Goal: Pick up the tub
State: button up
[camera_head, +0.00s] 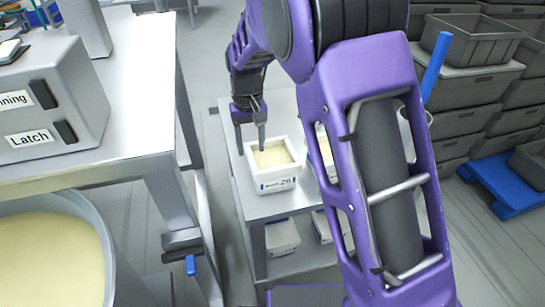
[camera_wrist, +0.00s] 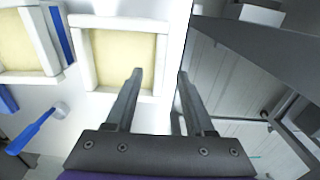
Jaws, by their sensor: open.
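A white square tub (camera_head: 278,184) filled with pale yellow stuff stands upright on a grey stand (camera_head: 244,203) in the head view. Its front bears a label, partly readable as 26. My gripper (camera_head: 250,146) is open and empty at the tub's far left side, fingers pointing down. In the wrist view the tub (camera_wrist: 120,22) is at upper middle. My gripper (camera_wrist: 158,74) there has one finger over the tub's lower right part and the other past its right wall, so that wall appears between them. I cannot tell the height gap.
A second filled tub (camera_wrist: 52,50) stands beside the first, mostly hidden by my arm in the head view. White tubs (camera_head: 283,237) sit on the shelf below. A blue-handled tool (camera_wrist: 35,131) lies nearby. A steel table (camera_head: 140,75) is left; grey crates (camera_head: 472,80) stack right.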

aim_at(251, 157)
jog(key=f, duration=0.5)
jog(key=shift+w+f+b, duration=0.2)
jog(key=shift+f+b, duration=0.1)
jog(key=shift+f, duration=0.1)
jog(key=shift+c, duration=0.3)
grip_shut()
jog(key=shift+w+r, duration=0.1)
jog(key=shift+r, duration=0.05)
dwell(0.7)
